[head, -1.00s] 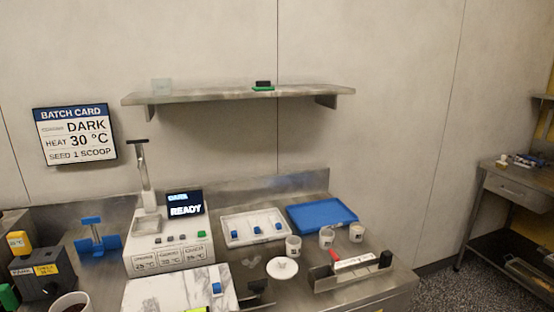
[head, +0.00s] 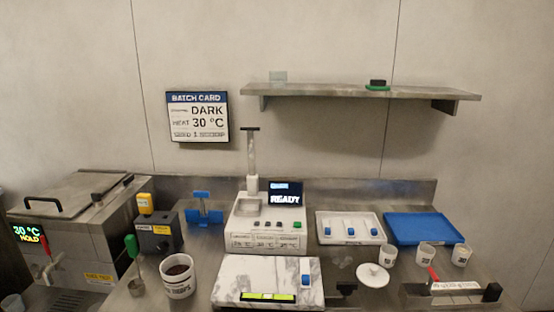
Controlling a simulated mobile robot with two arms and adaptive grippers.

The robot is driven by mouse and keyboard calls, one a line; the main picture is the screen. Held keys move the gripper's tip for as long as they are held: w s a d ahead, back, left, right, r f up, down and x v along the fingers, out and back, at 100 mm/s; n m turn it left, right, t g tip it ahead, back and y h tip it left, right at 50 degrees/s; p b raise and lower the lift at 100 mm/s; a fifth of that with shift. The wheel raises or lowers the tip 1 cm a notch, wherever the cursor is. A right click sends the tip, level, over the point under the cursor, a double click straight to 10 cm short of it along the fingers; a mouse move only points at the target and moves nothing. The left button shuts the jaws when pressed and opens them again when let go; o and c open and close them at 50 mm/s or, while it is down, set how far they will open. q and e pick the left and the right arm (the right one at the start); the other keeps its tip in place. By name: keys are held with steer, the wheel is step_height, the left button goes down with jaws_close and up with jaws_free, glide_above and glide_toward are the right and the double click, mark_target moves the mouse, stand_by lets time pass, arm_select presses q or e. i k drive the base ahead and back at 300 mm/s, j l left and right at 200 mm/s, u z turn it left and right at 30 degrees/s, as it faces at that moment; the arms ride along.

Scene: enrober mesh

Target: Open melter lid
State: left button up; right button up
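The melter (head: 75,258) is a steel box at the far left of the head view. Its display (head: 30,233) reads 30 °C HOLD. The lid (head: 80,190) lies flat and shut on top. A black bar handle (head: 43,202) stands up at the lid's front left. A red-handled tap (head: 46,270) is on the melter's front. Neither of my grippers shows in the head view.
A cup of dark pieces (head: 178,277), a ladle with a green handle (head: 132,250) and a dark grey box (head: 160,238) stand right of the melter. A marble slab (head: 255,272) and a white machine reading READY (head: 265,240) are in the middle. A shelf (head: 350,92) hangs above.

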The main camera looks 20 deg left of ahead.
mark_target(67, 199)
steer(key=u, duration=1.95)
